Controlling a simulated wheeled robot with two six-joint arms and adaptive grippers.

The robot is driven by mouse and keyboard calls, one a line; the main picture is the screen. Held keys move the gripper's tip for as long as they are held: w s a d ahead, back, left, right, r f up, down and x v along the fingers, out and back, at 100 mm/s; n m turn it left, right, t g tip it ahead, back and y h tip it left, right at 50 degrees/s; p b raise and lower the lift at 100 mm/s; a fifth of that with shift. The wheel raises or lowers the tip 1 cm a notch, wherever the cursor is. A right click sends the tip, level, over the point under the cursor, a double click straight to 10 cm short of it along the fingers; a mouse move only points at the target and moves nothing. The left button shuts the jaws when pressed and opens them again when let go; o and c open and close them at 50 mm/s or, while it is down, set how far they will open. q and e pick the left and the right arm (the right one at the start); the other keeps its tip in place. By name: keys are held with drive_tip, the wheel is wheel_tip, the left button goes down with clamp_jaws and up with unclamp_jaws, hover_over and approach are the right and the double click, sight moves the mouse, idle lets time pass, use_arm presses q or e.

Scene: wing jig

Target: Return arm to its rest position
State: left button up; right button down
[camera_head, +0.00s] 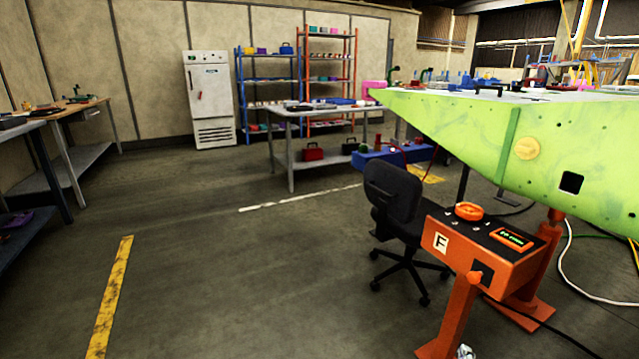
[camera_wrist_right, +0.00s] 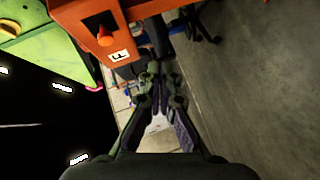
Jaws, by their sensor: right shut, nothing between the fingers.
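My right gripper (camera_wrist_right: 152,72) fills the lower middle of the right wrist view. Its dark fingers come together at the tips, with nothing between them. In the head view only a small pale part, which seems to belong to it, shows at the bottom edge by the orange stand. The orange control box (camera_head: 484,246) has an F label, an orange knob (camera_head: 468,211) and a small display. The box also shows in the right wrist view (camera_wrist_right: 80,22), apart from the fingers. My left gripper is in neither view.
The green wing (camera_head: 535,140) overhangs the box at the right. A black office chair (camera_head: 396,205) stands just behind the box. A table (camera_head: 325,112), shelves (camera_head: 269,85) and a white cabinet (camera_head: 209,98) are farther back. The floor at left centre is clear.

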drive_tip(key=s+a+f+m+g+y, duration=0.85)
drive_tip(key=s+a+f, duration=0.65)
drive_tip(key=s+a, duration=0.3)
use_arm(q)
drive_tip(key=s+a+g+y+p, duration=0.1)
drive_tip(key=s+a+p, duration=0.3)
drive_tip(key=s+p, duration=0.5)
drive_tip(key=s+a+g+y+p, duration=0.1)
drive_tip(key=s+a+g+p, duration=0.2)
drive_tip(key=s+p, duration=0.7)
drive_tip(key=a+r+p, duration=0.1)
drive_tip(key=p, duration=1.4)
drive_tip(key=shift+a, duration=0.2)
use_arm(e)
drive_tip(key=s+d+g+h, duration=0.1)
drive_tip(key=s+d, duration=0.3)
drive_tip(key=s, duration=0.5)
drive_tip(key=s+d+g+h, duration=0.1)
drive_tip(key=s+d+g, duration=0.2)
drive_tip(key=s, duration=0.7)
drive_tip(key=shift+d+r+m+h, duration=0.3)
drive_tip(key=shift+d+m+h, duration=0.05)
drive_tip(key=shift+d, duration=0.9)
drive_tip(key=shift+s, duration=0.15)
